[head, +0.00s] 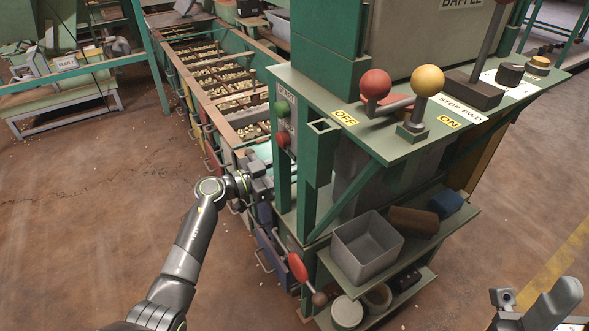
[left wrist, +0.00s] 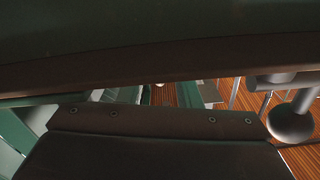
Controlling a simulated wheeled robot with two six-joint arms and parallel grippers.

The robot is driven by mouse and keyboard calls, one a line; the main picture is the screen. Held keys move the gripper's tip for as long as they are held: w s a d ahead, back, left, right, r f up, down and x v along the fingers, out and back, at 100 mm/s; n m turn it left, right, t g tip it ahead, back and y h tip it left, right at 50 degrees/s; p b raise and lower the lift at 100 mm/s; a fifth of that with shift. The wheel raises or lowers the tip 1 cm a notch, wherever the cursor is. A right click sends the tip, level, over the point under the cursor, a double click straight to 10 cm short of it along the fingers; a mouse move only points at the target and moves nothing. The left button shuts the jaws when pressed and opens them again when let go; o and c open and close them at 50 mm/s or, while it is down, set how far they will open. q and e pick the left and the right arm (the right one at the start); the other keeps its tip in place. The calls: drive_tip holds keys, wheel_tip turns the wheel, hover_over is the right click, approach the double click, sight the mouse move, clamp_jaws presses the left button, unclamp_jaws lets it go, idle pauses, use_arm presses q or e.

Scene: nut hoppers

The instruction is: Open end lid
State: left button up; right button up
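A long row of nut hoppers (head: 213,82) runs away from me at upper left in the head view, its near compartments open at the top with nuts inside. At its near end a pale green surface (head: 264,152) shows beside the machine's post; I cannot tell whether it is the end lid. My left gripper (head: 262,188) is at this near end, close beside the green post. Its fingers are mostly hidden in the head view. The left wrist view is filled by dark surfaces very close up, so its opening and any contact are unclear.
A green shelf with red (head: 375,84) and yellow (head: 429,80) ball levers overhangs to the right of my left gripper. Green (head: 282,108) and red (head: 282,139) buttons sit on the post above it. A grey bin (head: 366,248) stands lower down. Floor at left is clear.

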use_arm(q)
drive_tip(key=shift+b+x, duration=0.35)
drive_tip(key=shift+x, duration=1)
drive_tip(key=shift+c, duration=0.4)
clamp_jaws()
